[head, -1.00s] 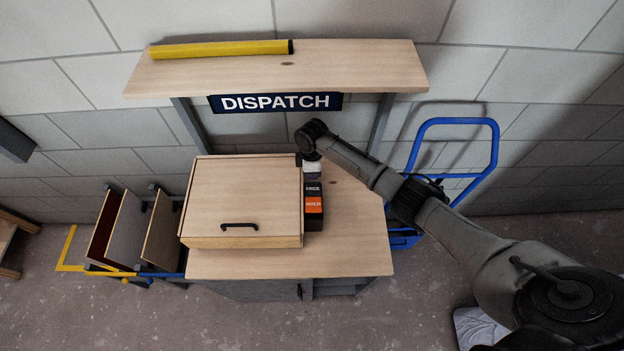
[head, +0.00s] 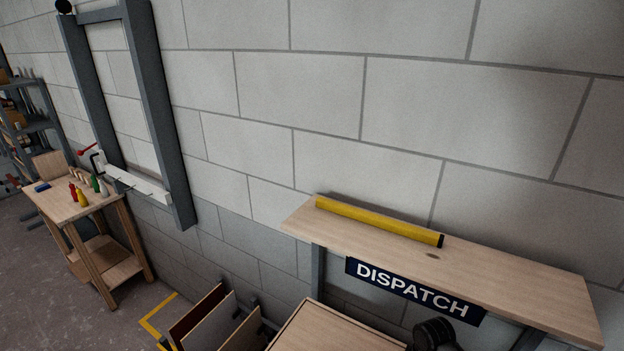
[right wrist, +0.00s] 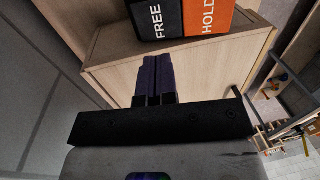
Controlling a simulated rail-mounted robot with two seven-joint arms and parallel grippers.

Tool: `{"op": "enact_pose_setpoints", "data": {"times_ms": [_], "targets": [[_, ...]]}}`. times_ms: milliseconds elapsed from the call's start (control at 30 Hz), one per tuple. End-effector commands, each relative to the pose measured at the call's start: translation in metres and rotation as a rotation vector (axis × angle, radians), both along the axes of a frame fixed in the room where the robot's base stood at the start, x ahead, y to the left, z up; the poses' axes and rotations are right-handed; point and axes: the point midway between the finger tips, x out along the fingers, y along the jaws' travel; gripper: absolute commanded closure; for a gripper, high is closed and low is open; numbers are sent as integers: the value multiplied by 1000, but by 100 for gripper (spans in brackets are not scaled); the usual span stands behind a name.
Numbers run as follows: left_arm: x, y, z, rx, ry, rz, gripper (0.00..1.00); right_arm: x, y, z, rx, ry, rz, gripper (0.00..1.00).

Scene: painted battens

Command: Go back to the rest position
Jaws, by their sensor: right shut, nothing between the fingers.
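My right gripper (right wrist: 154,60) is shut and empty in the right wrist view, its two dark fingers side by side. The fingers point toward the black-and-orange block marked FREE and HOLD (right wrist: 170,18), and a gap to it cannot be judged. In the head view only a dark part of my right arm shows at the bottom edge, in front of the dispatch bench. My left gripper is in neither view.
A wooden shelf (head: 540,290) with a yellow tube (head: 380,222) stands above the DISPATCH sign (head: 415,290). A wooden box lid (head: 330,330) and upright panels (head: 215,320) are below.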

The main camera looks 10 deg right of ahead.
Motion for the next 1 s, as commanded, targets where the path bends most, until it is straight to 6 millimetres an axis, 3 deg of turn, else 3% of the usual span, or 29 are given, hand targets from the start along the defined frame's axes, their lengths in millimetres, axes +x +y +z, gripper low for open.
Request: {"op": "enact_pose_setpoints", "data": {"times_ms": [167,267,500,700,800,1000], "targets": [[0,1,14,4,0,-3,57,-50,47,-19,6,-28,-13,100],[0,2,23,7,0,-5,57,-91,77,-23,15,-64,-56,100],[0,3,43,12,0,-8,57,-192,119,1,47,-173,-258,100],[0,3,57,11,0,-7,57,-265,122,46,54,-256,-482,100],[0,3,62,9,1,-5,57,-292,116,69,48,-289,-581,100],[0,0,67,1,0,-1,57,-325,105,101,30,-336,-716,100]]}}
